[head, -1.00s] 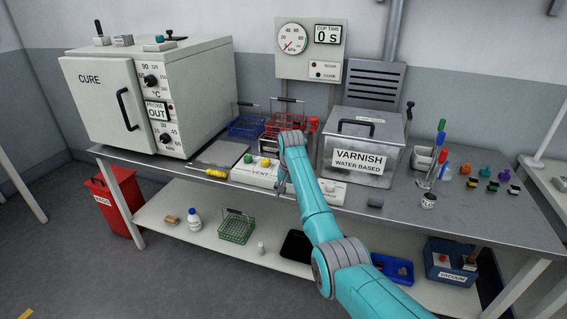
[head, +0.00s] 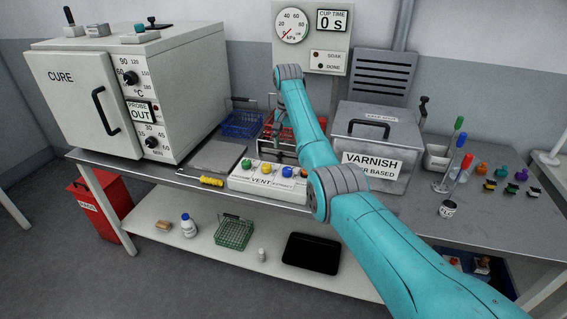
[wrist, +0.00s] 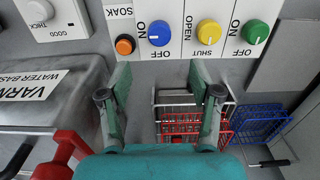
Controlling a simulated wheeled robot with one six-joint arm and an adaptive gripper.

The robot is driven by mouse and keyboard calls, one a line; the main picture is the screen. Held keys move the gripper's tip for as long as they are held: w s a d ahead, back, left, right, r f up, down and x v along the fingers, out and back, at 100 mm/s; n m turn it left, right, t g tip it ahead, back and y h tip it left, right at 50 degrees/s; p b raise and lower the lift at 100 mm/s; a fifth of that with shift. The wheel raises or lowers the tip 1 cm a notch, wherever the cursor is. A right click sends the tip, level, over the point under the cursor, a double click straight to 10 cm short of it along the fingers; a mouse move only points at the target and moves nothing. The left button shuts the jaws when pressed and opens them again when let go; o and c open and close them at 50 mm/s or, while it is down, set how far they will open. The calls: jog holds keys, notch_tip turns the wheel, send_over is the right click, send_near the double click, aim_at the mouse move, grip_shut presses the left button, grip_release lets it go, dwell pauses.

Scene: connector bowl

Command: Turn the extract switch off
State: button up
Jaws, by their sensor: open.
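The white control panel (head: 240,181) stands at the bench's front edge with green, yellow, blue and orange controls. In the wrist view, the blue knob (wrist: 159,33) sits between ON and OFF labels; its white mark seems to point left, towards ON. It also shows in the head view (head: 287,171), beside the small lettering that seems to read EXTRACT. The wrist view cuts off its name. My gripper (wrist: 160,76) is open and empty, its fingertips short of the panel, below the blue knob in that picture.
A red wire basket (wrist: 182,124) lies beneath my gripper in the wrist view, with a blue basket (wrist: 258,124) to its right. The orange SOAK button (wrist: 124,45) and yellow knob (wrist: 208,31) flank the blue knob. The varnish tank (head: 345,133) stands right of my arm.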

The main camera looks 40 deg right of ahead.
aim_at(287, 169)
notch_tip(287, 169, down, 11)
jog(key=shift+r, duration=0.2)
dwell(0.3)
jog(key=c, duration=1.1)
jog(key=shift+c, duration=0.2)
